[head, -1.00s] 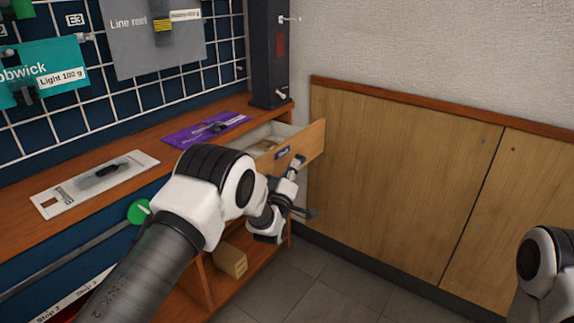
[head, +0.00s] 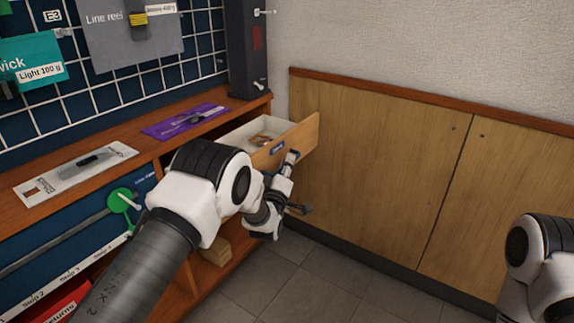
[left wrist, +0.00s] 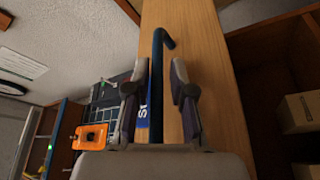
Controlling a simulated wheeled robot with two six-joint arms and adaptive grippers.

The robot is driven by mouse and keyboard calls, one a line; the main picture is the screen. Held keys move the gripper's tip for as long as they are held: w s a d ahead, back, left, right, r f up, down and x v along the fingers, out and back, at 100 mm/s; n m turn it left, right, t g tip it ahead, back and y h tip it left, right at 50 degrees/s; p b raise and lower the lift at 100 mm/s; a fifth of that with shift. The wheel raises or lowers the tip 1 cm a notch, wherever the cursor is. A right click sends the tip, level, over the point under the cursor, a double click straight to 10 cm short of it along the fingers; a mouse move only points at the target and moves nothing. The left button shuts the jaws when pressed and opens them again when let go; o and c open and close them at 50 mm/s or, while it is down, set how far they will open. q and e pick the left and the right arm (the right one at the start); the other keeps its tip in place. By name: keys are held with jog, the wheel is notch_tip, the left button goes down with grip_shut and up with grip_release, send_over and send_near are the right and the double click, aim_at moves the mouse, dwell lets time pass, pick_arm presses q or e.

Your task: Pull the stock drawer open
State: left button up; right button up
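The stock drawer (head: 300,138) is a pale wooden drawer at the right end of the bench. It stands partly open, and its light interior shows from above. My left gripper (head: 291,178) is at the drawer's front. In the left wrist view, the two fingers of my left gripper (left wrist: 160,95) stand close on either side of the dark blue handle bar (left wrist: 158,70), which lies against the drawer's wooden front (left wrist: 205,60). The fingers look closed around the bar, though exact contact on the right side is unclear. My right gripper is out of view.
A cardboard box (head: 217,250) sits on the shelf under the drawer. A wooden wall panel (head: 375,170) stands to the right, with clear floor before it.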

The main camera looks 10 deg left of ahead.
pick_arm(q)
jog(key=v, duration=1.2)
jog(key=s+a+f+m+g, duration=0.1)
jog(key=s+a+f+g, duration=0.1)
jog(key=s+f+g, duration=0.4)
jog(key=s+a+f+m+g+y, duration=0.1)
jog(key=s+a+f, duration=0.2)
jog(key=s+f, duration=0.6)
jog(key=s+a+f+m+g, duration=0.15)
jog(key=s+f+g, duration=0.3)
jog(key=f, duration=0.45)
jog(key=s+f+m+g+h, duration=0.15)
jog(key=s+m+g, duration=0.3)
jog(key=s, duration=0.75)
jog(key=s+f+m+g, duration=0.25)
jog(key=s+g, duration=0.25)
jog(key=s, duration=0.6)
notch_tip(320, 180, up, 30)
jog(key=p, duration=3)
jog(key=shift+d+m+t, duration=0.25)
jog(key=shift+m+t, duration=0.05)
jog(key=shift+m, duration=0.15)
